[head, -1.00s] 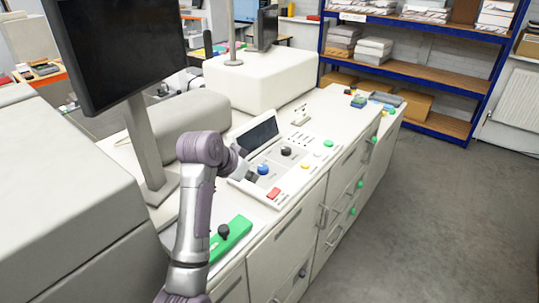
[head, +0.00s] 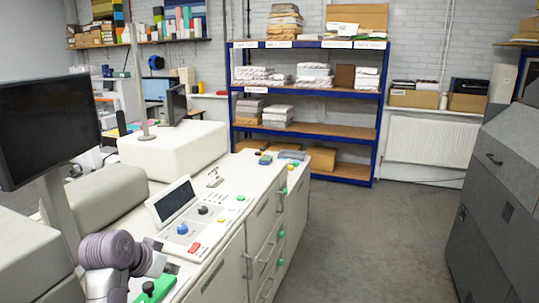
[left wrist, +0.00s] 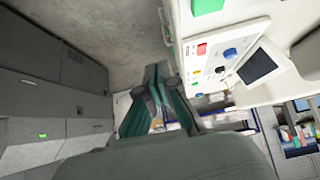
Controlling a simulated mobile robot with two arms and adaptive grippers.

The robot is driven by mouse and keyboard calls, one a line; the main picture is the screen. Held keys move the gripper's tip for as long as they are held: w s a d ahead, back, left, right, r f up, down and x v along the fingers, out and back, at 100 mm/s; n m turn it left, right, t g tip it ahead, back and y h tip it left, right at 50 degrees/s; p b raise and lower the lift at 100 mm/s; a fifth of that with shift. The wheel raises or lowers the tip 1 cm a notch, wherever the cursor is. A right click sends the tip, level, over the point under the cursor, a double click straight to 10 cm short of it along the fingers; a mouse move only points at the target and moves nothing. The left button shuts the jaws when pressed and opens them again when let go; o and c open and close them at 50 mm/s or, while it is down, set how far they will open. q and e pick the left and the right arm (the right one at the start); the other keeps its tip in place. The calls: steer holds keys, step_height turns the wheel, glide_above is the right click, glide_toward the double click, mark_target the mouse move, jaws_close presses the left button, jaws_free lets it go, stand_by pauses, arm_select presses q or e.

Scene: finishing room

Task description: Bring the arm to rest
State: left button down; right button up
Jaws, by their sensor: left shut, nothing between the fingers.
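My left arm (head: 110,252) shows in the lower left corner of the head view, bent at a purple-grey joint. Its gripper (head: 170,268) is small and partly hidden there, at the near end of the white console, in front of the control panel (head: 168,232). In the left wrist view the dark green fingers of the gripper (left wrist: 156,78) are together and hold nothing. My right gripper is not in view.
A monitor (head: 45,125) stands at the left, above a padded grey block (head: 95,195). A green part (head: 157,288) lies on the console below the gripper. Blue-framed shelves (head: 233,100) stand at the back, grey cabinets (head: 495,200) at the right. The floor (head: 370,240) between is clear.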

arm_select(q)
step_height(320, 180, down, 16)
steer(key=n+g+b, duration=0.1)
steer(key=b, duration=0.2)
steer(key=s+f+g+y+b, duration=0.15)
steer(key=s+f, duration=0.25)
steer(key=f, duration=0.7)
steer(key=s+f+n+b, duration=0.15)
steer(key=s+f, duration=0.25)
steer(key=f, duration=0.6)
steer(key=s+f+m+g+y+b, duration=0.15)
steer(key=s+f, duration=0.25)
steer(key=f, duration=0.7)
steer(key=s+f+n+g+b, duration=0.1)
steer(key=s+f+b, duration=0.3)
steer(key=s+f, duration=1.4)
steer(key=s+f+g+b, duration=0.1)
steer(key=s+f, duration=0.3)
steer(key=s, duration=0.7)
steer(key=s+f+b, duration=0.2)
steer(key=s+f, duration=0.3)
steer(key=s, duration=0.7)
steer(key=shift+s+f+g, duration=0.2)
steer(key=shift+f+g, duration=0.05)
steer(key=shift+g, duration=0.15)
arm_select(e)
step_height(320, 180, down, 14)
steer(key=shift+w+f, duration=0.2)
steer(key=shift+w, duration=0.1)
